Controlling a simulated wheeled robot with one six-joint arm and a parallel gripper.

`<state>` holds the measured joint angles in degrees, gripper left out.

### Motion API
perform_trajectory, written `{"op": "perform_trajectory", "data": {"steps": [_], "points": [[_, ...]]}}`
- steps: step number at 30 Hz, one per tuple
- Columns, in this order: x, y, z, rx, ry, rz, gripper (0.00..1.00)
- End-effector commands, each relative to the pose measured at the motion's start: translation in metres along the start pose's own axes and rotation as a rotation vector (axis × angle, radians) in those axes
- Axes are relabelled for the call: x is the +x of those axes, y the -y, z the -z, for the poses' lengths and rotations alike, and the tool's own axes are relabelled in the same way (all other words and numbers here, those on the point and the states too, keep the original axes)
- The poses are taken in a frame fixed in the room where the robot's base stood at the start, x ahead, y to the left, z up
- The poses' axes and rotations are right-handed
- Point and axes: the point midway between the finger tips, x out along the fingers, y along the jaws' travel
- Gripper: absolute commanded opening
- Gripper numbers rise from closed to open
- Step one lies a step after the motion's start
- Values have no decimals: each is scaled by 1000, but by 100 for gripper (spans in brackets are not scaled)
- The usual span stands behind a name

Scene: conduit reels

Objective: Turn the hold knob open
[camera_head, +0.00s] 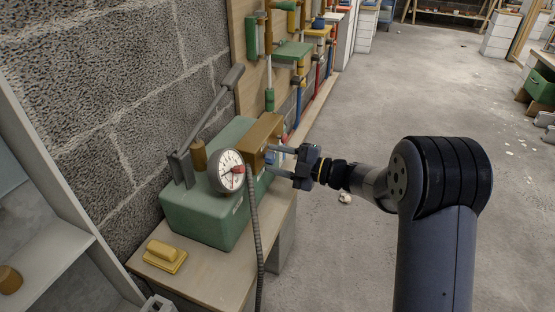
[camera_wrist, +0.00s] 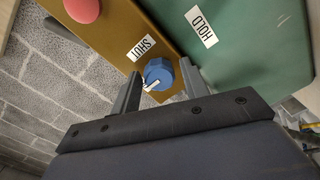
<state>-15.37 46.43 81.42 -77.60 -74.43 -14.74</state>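The hold knob (camera_wrist: 157,71) is a blue faceted knob with a white pointer mark, on a brown block (camera_wrist: 118,22). A "SHUT" label (camera_wrist: 141,47) is beside it on the block, and a "HOLD" label (camera_wrist: 202,27) is on the green housing (camera_wrist: 250,50). In the head view the brown block (camera_head: 258,138) is at the right end of the green pump box (camera_head: 203,215); the knob is hidden there. My gripper (camera_wrist: 159,76) is open, one finger on each side of the knob. I cannot tell whether the fingers touch it. In the head view my gripper (camera_head: 269,158) faces the block.
A pressure gauge (camera_head: 229,170) with a hose (camera_head: 254,230) and a grey lever (camera_head: 208,115) are on the box. A red button (camera_wrist: 83,10) is on the brown block. A yellow block (camera_head: 164,256) lies on the bench (camera_head: 205,273). Floor to the right is open.

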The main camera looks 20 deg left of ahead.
Motion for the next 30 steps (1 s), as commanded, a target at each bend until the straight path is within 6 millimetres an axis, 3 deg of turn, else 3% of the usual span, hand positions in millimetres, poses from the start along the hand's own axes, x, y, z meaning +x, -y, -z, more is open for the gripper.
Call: {"op": "perform_trajectory", "data": {"steps": [3,13,24,30], "points": [[0,0,0,0,0,-1,52],[-8,-2,0,1,3,-2,52],[-78,-3,0,2,5,-3,52],[-103,-1,0,1,3,-1,52]]}}
